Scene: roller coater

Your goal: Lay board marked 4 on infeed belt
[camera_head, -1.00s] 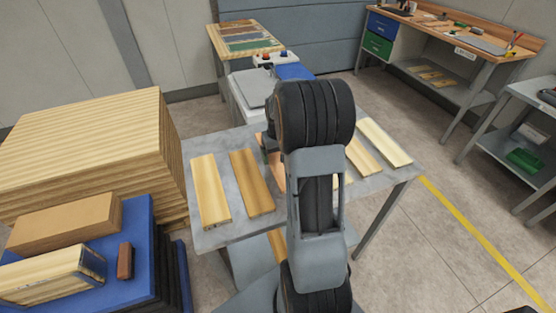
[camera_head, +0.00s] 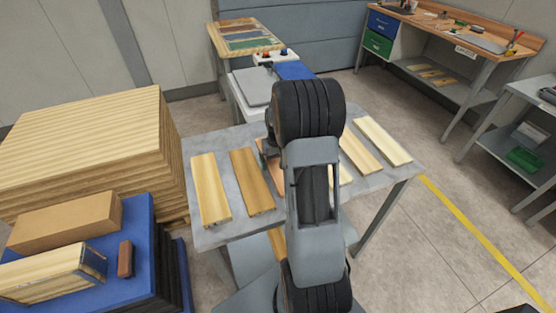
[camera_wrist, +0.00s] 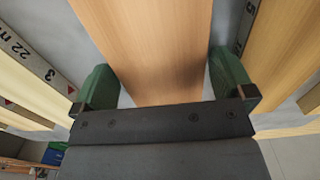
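In the wrist view, a plain orange-brown board (camera_wrist: 155,45) lies between the two green fingers of my gripper (camera_wrist: 165,80). The gripper is open, with a finger beside each long edge and narrow gaps showing. No number shows on this board. The board to its left (camera_wrist: 35,85) has a label ending in 3, and the one to its right (camera_wrist: 285,40) a label with a 5. In the head view, the orange-brown board (camera_head: 268,163) is mostly hidden by my arm. A blue belt-like surface (camera_head: 294,70) shows at the machine behind the table.
Several boards lie side by side on the grey table (camera_head: 222,236), including a pale one (camera_head: 383,140) at the right and a yellow one (camera_head: 210,190) at the left. A tall wood stack (camera_head: 90,150) and a blue-topped platform (camera_head: 140,225) stand left.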

